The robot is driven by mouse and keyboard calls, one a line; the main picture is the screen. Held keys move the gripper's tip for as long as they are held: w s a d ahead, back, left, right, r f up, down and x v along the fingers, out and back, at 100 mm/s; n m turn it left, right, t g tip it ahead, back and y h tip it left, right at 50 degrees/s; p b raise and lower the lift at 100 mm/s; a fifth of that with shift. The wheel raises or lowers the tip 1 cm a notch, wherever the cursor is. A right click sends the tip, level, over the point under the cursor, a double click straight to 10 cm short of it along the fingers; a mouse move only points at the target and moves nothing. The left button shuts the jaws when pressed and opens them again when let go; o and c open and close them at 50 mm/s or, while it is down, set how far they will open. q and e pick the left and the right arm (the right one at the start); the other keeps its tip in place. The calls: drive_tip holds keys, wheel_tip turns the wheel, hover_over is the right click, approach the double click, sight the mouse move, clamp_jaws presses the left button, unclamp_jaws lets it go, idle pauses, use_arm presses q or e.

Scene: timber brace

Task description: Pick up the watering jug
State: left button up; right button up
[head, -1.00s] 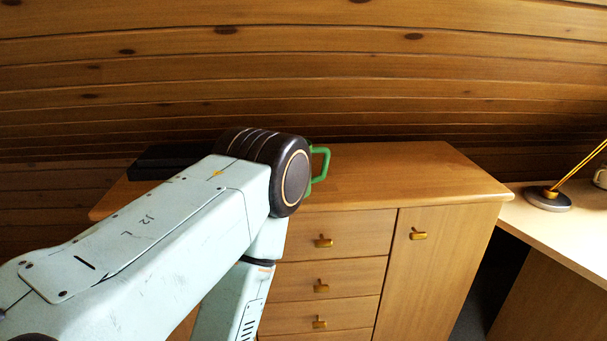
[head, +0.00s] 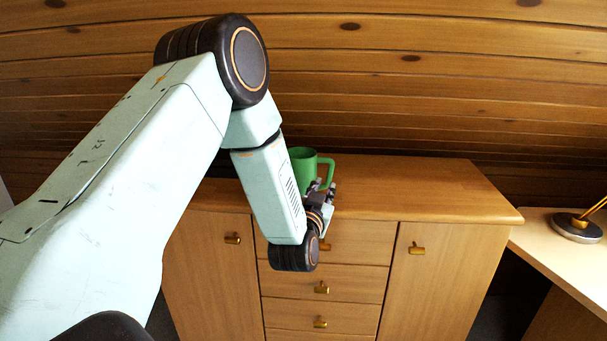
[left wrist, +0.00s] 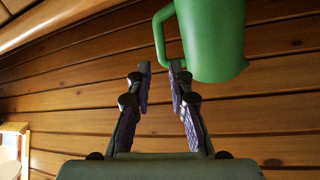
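The green watering jug (head: 304,168) stands on top of the wooden cabinet, with its handle (head: 330,170) on the right side. My left gripper (head: 322,184) is at the cabinet's front edge, just in front of the handle, and partly covers the jug. In the left wrist view, the jug (left wrist: 215,38) is at the top, and its handle (left wrist: 160,42) lines up with the gap between the fingertips (left wrist: 160,68). The fingers are apart with nothing clamped. I cannot tell whether the tips touch the handle. My right gripper is not in view.
The wooden cabinet (head: 430,192) has drawers and doors with brass pulls. Its top is clear to the right of the jug. A pale desk (head: 560,255) with a lamp base (head: 576,227) stands at the right. A plank wall (head: 450,90) is close behind.

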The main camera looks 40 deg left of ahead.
sight(328, 173)
use_arm(q)
drive_tip(key=x, duration=0.3)
drive_tip(key=shift+w+a+f, duration=0.1)
drive_tip(key=shift+a+f, duration=0.15)
drive_tip(key=shift+w+a+r+b, duration=0.1)
drive_tip(key=shift+w+r+b, duration=0.3)
drive_tip(key=shift+w, duration=0.1)
drive_tip(key=x, duration=0.4)
drive_tip(key=shift+a+f, duration=0.35)
drive_tip(key=shift+f, duration=0.05)
drive_tip(key=shift+s+d+r, duration=0.2)
drive_tip(key=shift+d+r, duration=0.1)
drive_tip(key=shift+r, duration=0.05)
drive_tip(key=shift+w+a+f, duration=0.15)
drive_tip(key=shift+f, duration=0.1)
clamp_jaws()
drive_tip(key=shift+r, duration=0.1)
